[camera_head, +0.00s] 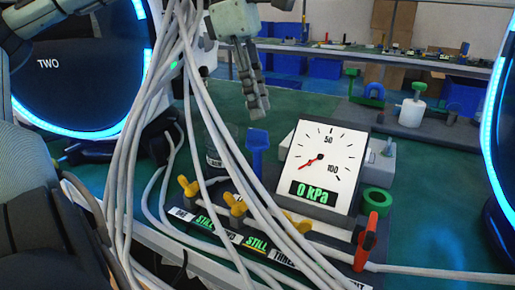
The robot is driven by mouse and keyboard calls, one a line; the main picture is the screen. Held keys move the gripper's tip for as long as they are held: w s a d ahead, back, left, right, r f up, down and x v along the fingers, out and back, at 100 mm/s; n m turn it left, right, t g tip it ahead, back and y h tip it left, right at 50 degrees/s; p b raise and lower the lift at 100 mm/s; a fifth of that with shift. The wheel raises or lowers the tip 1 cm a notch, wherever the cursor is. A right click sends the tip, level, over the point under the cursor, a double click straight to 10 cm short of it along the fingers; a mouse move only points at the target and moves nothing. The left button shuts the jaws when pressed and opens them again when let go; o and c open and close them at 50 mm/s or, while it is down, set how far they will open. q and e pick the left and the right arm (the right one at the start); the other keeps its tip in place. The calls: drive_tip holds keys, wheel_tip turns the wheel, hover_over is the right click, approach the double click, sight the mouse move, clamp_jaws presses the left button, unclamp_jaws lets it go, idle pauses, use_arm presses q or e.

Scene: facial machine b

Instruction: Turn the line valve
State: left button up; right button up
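A row of valve handles runs along the front of the panel: a yellow one (188,185) at the left, a second yellow one (236,206), a third yellow one (298,222) partly behind cables, and a red upright one (366,240) at the right. A blue handle (257,150) stands behind them. Cables cover parts of the labels, and I cannot tell which valve is the line valve. The gauge (323,165) reads 0 kPa. My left gripper (257,108) points down above and behind the blue handle, apart from it and holding nothing visible. Its finger opening is unclear.
A thick bundle of white cables (130,150) hangs across the left and middle, in front of the valves. A green ring (377,201) sits right of the gauge. A white bottle-like part (413,107) stands farther back. Bare green bench top shows at the right.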

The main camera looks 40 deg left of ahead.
sight(258, 129)
use_arm(q)
drive_tip(key=shift+r+m+p, duration=0.1)
drive_tip(key=shift+m+p, duration=0.25)
drive_tip(key=shift+m, duration=0.35)
drive_tip(key=shift+f+m, duration=0.3)
drive_tip(key=shift+f, duration=0.05)
drive_tip(key=b+x, duration=0.2)
drive_tip(key=shift+s+a+f, duration=0.15)
drive_tip(key=shift+f, duration=0.25)
drive_tip(key=shift+f+b, duration=0.65)
drive_tip(key=shift+f, duration=0.45)
use_arm(e)
drive_tip(key=shift+t, duration=0.6)
drive_tip(key=r, duration=0.2)
drive_tip(key=a+r, duration=0.1)
drive_tip(key=r, duration=0.2)
drive_tip(key=shift+w+r, duration=0.1)
drive_tip(key=shift+r, duration=0.15)
use_arm(q)
drive_tip(key=shift+f, duration=0.1)
use_arm(e)
drive_tip(key=shift+r, duration=0.25)
use_arm(q)
drive_tip(key=shift+r, duration=0.2)
